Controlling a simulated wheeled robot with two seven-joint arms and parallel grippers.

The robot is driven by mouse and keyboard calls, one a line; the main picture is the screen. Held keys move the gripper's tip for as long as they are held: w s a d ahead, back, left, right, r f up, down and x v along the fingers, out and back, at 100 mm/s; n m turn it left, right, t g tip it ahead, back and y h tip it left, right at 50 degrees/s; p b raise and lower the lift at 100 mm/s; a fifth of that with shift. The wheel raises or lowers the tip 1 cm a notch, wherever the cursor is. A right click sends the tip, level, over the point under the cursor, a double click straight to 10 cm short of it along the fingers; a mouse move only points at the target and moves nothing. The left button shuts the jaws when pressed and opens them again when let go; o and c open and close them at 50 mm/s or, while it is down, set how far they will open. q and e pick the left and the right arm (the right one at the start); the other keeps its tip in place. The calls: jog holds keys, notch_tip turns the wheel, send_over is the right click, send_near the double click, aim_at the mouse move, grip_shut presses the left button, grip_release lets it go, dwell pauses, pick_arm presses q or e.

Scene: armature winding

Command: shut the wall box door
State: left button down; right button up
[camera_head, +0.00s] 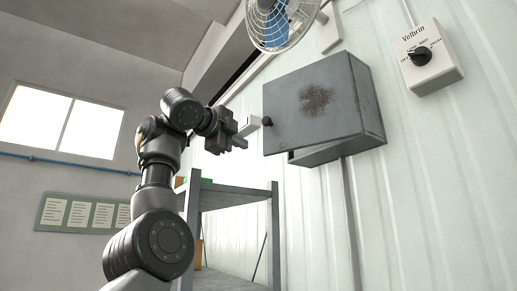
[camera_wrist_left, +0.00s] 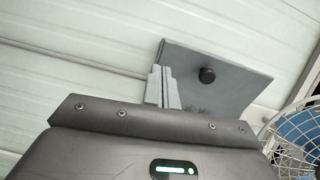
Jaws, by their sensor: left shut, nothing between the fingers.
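The grey metal wall box (camera_head: 369,105) hangs on the ribbed wall. Its door (camera_head: 300,95) has a rusty brown patch and a dark round knob (camera_head: 267,121) near its left edge. The door stands ajar, with a gap showing along the bottom. My left gripper (camera_head: 243,143) is shut and empty, left of and slightly below the knob, apart from it in the picture. In the left wrist view the shut fingers (camera_wrist_left: 163,88) overlap the left part of the door (camera_wrist_left: 232,84), with the knob (camera_wrist_left: 207,75) to their right. My right gripper is not in view.
A wall fan (camera_head: 280,22) hangs above the box. A rotary switch box (camera_head: 430,58) is mounted to the right. A grey shelf rack (camera_head: 235,192) stands below and left of the box. A conduit (camera_head: 352,215) runs down from the box.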

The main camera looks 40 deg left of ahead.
pick_arm(q)
jog(key=s+r+m, duration=0.1)
jog(key=s+r, duration=0.2)
jog(key=s, duration=0.2)
jog(key=p, duration=0.9)
send_near(265, 146)
jog(key=shift+t+h, duration=0.3)
jog(key=w, duration=0.5)
jog(key=shift+w+a, duration=0.25)
jog(key=shift+w+f, duration=0.1)
jog(key=shift+w, duration=0.4)
jog(key=shift+w+f+p, duration=0.1)
jog(key=shift+w+p, duration=0.05)
jog(key=shift+p, duration=0.15)
